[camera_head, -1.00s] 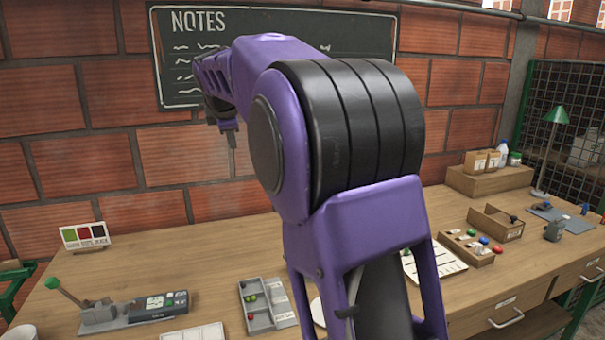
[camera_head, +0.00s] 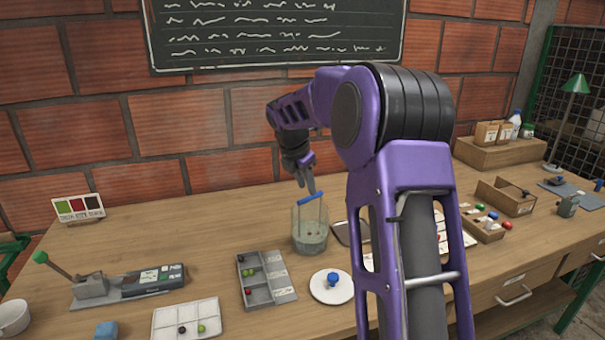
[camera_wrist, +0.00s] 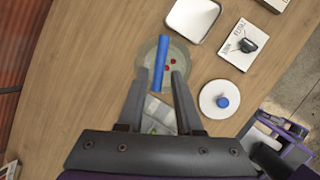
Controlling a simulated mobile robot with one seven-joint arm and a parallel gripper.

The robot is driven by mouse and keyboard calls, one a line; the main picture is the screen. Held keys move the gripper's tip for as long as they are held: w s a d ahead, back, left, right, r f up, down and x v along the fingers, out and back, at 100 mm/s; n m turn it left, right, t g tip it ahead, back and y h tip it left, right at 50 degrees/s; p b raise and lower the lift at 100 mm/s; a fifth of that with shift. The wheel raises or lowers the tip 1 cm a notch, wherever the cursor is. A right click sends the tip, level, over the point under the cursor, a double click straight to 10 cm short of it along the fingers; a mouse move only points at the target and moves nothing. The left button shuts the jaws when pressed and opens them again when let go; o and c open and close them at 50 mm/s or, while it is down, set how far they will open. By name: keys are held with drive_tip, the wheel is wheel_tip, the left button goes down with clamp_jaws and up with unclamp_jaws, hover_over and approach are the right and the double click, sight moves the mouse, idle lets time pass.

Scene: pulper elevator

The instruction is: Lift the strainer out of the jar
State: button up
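The clear jar (camera_head: 310,238) stands on the workbench with cloudy greenish contents. The strainer's blue handle (camera_head: 310,198) spans above the jar's rim; its lower part is hard to make out inside. In the wrist view the handle (camera_wrist: 163,50) runs lengthwise over the round jar (camera_wrist: 146,60), with red berries inside. My gripper (camera_head: 311,184) points down just above the handle. In the wrist view my gripper's fingers (camera_wrist: 159,74) are apart, with the handle showing between the fingertips. I cannot tell whether they touch it.
A white round plate with a blue knob (camera_head: 332,284) lies front right of the jar. A grey sorting tray (camera_head: 281,284) is front left. A dark-rimmed tray (camera_head: 346,233) is close at the jar's right. The bench behind and left of the jar is clear.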

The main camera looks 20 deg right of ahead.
drive_tip(key=b+x, duration=0.1)
drive_tip(key=x, duration=0.8)
drive_tip(key=shift+w+f, duration=0.1)
drive_tip(key=shift+f, duration=0.05)
clamp_jaws()
drive_tip(key=shift+r+p, duration=4.95)
drive_tip(key=shift+r, duration=2.6)
